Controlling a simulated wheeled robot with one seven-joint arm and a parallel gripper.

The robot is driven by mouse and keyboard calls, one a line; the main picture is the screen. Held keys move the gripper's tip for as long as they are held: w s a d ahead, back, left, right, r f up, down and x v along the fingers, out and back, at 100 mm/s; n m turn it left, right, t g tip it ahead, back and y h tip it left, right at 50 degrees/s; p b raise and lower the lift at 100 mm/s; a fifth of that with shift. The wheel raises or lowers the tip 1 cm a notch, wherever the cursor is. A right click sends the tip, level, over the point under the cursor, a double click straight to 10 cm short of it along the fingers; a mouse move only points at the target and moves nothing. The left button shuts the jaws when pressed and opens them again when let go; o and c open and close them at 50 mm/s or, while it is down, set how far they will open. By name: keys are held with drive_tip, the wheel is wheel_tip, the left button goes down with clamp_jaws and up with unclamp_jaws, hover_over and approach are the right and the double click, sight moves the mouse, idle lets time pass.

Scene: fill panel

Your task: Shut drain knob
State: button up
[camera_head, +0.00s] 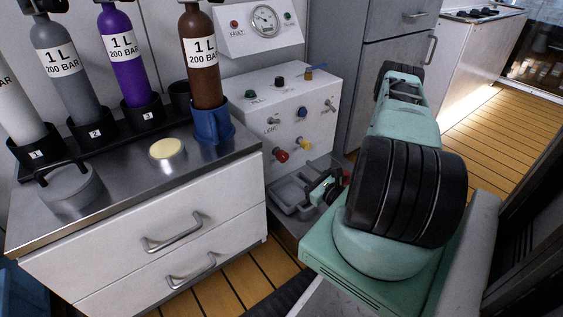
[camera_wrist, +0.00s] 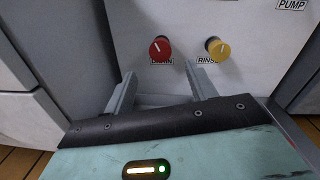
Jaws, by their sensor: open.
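The drain knob (camera_wrist: 160,48) is red with a pale pointer mark, on the white panel above a partly covered DRAIN label. In the head view the red knob (camera_head: 282,155) sits low on the panel's front. My gripper (camera_wrist: 160,72) is open and empty, its two grey fingers apart. In the wrist view the knob shows just beyond and between the fingertips; I see no contact. In the head view my gripper (camera_head: 328,188) is low in front of the panel, right of and below the red knob, partly hidden by my arm.
A yellow knob (camera_wrist: 216,47) labelled RINSE is close to the right of the red one. A grey tray (camera_head: 290,197) lies below the panel.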

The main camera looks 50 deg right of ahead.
sight(285, 158)
drive_tip(key=w+b, duration=0.1)
drive_tip(key=w, duration=0.2)
drive_tip(key=w+d+b, duration=0.1)
drive_tip(key=w, duration=0.2)
drive_tip(key=w+b, duration=0.2)
drive_tip(key=w, duration=0.1)
drive_tip(key=shift+w+d+f, duration=0.15)
drive_tip(key=shift+w+d, duration=0.1)
drive_tip(key=shift+d, duration=0.1)
drive_tip(key=shift+w+d, duration=0.1)
drive_tip(key=shift+w, duration=0.55)
drive_tip(key=c, duration=1)
drive_tip(key=shift+r, duration=0.2)
